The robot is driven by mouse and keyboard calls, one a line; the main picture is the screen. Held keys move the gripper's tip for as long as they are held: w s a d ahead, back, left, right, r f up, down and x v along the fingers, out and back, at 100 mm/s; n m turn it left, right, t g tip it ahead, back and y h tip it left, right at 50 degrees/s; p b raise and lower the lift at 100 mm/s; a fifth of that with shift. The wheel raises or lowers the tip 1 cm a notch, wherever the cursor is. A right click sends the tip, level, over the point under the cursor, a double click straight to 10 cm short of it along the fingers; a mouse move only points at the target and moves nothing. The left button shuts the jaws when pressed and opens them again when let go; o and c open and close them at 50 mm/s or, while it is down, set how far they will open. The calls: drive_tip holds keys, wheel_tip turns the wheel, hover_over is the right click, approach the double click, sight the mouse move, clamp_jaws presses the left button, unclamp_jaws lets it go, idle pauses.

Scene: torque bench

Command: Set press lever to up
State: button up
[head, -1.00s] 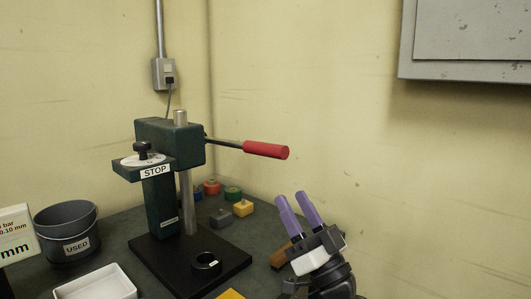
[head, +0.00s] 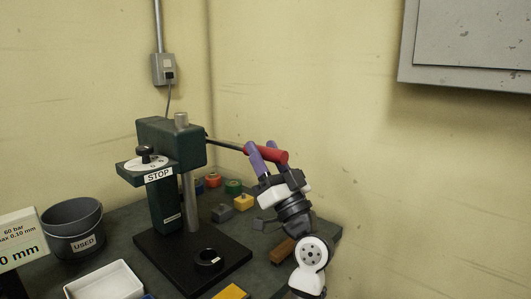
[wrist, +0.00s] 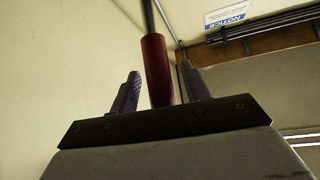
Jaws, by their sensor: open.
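The press (head: 163,180) is a dark green arbor press on a black base. Its lever ends in a red handle (head: 278,156) and reaches out to the right, sloping slightly down. My gripper (head: 262,150) has purple fingers, pointing up, and is at the red handle's inner part. In the wrist view the red handle (wrist: 156,72) stands between the two open fingers (wrist: 160,90), with gaps visible on both sides. I cannot tell whether either finger touches it.
A STOP-labelled dial (head: 147,162) is on the press's left. Several coloured blocks (head: 233,187) lie behind the base. A grey USED bucket (head: 73,229) and a white tray (head: 104,282) are at left. A grey wall cabinet (head: 468,45) hangs at upper right.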

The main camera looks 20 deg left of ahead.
drive_tip(key=shift+c, duration=0.5)
clamp_jaws()
